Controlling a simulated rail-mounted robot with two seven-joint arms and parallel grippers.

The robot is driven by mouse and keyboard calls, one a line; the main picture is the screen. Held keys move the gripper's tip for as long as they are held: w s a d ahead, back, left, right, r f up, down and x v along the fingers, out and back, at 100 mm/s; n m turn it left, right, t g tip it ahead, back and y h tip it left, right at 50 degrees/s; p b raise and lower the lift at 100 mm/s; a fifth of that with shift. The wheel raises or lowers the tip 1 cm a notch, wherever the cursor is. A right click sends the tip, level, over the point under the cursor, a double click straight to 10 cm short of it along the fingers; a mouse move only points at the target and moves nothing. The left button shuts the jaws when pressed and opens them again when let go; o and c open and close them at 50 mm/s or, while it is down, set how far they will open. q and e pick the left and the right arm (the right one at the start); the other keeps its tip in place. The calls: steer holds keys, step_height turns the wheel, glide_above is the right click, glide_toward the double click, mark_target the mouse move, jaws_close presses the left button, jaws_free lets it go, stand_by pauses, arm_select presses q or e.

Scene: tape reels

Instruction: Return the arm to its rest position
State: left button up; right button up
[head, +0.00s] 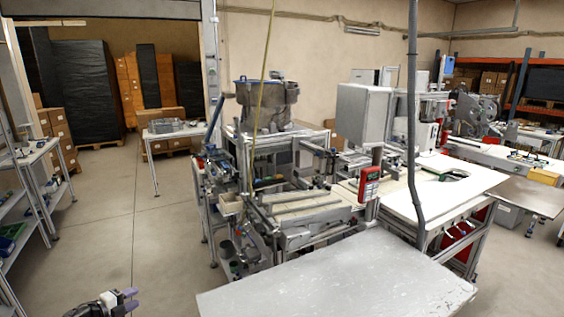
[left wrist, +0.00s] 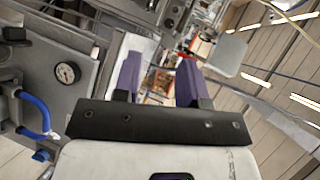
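My left gripper (head: 131,299) shows at the bottom left of the head view, low over the bare floor. It has two purple fingers. In the left wrist view its fingers (left wrist: 160,68) stand apart with nothing between them, so it is open and empty. It touches nothing that I can see. My right gripper and right arm are in neither view.
A pale worktable (head: 345,280) fills the bottom middle, right of my left gripper. A machine with a metal bowl (head: 268,100) stands behind it. A shelf rack (head: 35,190) is at the left edge. The floor (head: 130,230) between is clear.

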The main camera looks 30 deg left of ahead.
arm_select(q)
steer(key=w+d+r+n+g+y, duration=0.4)
steer(key=w+n+y, duration=0.4)
steer(key=y, duration=0.1)
steer(key=s+d+f+n+g+h+b, duration=0.1)
steer(key=s+d+f+n+g, duration=0.1)
steer(key=d, duration=0.9)
steer(key=s+d+f+n+g+b, duration=0.1)
steer(key=s+d+f+n+g, duration=0.15)
steer(key=d, duration=0.95)
steer(key=s+d+f+h+b, duration=0.1)
steer(key=s+d+h, duration=0.1)
steer(key=s+d, duration=0.45)
steer(key=s+d+h+b, duration=0.2)
steer(key=s+d+h, duration=0.1)
steer(key=d, duration=0.7)
steer(key=s+d+f+h+b, duration=0.1)
steer(key=s+d+h, duration=0.1)
steer(key=s+d, duration=0.45)
steer(key=s+d+f+n+g+h+b, duration=0.1)
steer(key=s+d+f+n+g+b, duration=0.2)
steer(key=s+d+f, duration=0.55)
step_height(320, 180, up, 36)
steer(key=s+a+m+p, duration=0.1)
steer(key=s+a+p, duration=0.1)
steer(key=p, duration=3.5)
steer(key=shift+s+r+p, duration=0.15)
steer(key=shift+s+p, duration=0.15)
steer(key=shift+p, duration=0.05)
